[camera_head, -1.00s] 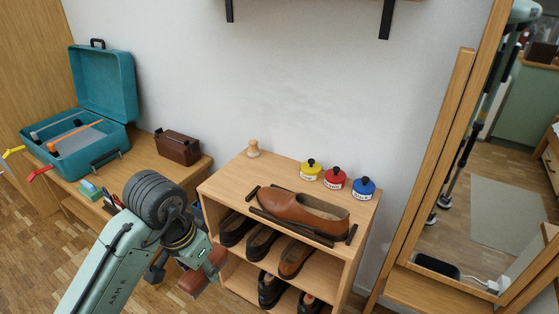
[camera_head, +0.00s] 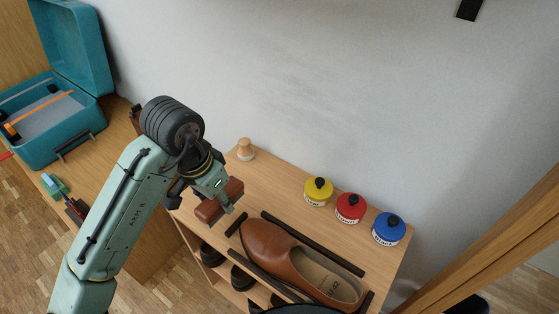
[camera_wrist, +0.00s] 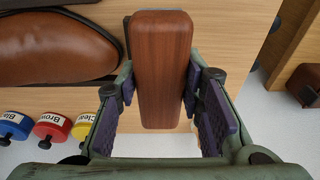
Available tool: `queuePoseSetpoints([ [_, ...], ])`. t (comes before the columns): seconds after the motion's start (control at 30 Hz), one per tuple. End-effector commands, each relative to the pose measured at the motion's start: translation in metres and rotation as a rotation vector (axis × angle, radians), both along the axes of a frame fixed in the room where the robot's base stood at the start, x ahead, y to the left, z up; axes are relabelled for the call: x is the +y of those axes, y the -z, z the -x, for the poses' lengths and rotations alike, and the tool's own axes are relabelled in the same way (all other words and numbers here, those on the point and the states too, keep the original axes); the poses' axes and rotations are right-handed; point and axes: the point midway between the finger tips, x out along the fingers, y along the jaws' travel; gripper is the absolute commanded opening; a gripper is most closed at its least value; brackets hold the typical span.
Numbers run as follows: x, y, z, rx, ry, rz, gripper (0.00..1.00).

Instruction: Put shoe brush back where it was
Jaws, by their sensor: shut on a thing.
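The shoe brush (camera_head: 225,200), a reddish-brown wooden block, is held in my gripper (camera_head: 208,196), over the left end of the shoe shelf. In the wrist view the brush (camera_wrist: 163,75) lies lengthwise between the two fingers of my gripper (camera_wrist: 160,110), which are shut on its sides. The brush's underside is hidden. The shelf top (camera_head: 285,195) lies below it in the wrist view. A brown leather shoe (camera_head: 275,250) stands on the shelf top between dark strips, to the right of the brush in the head view.
A small wooden knob-shaped item (camera_head: 245,150) stands at the shelf's back left. Yellow (camera_head: 318,191), red (camera_head: 350,208) and blue (camera_head: 388,228) polish tins line the back. Bare shelf top lies between knob and tins. A teal case (camera_head: 75,125) sits on the left bench.

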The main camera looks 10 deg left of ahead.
Motion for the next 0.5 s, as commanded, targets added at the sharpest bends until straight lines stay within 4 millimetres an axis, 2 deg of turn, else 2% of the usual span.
queuePoseSetpoints([
  [0.17,-0.008,0.0,-0.014,0.0,0.004,0.002,0.08],
  [0.5,-0.055,0.008,-0.089,0.001,0.006,0.003,0.08],
])
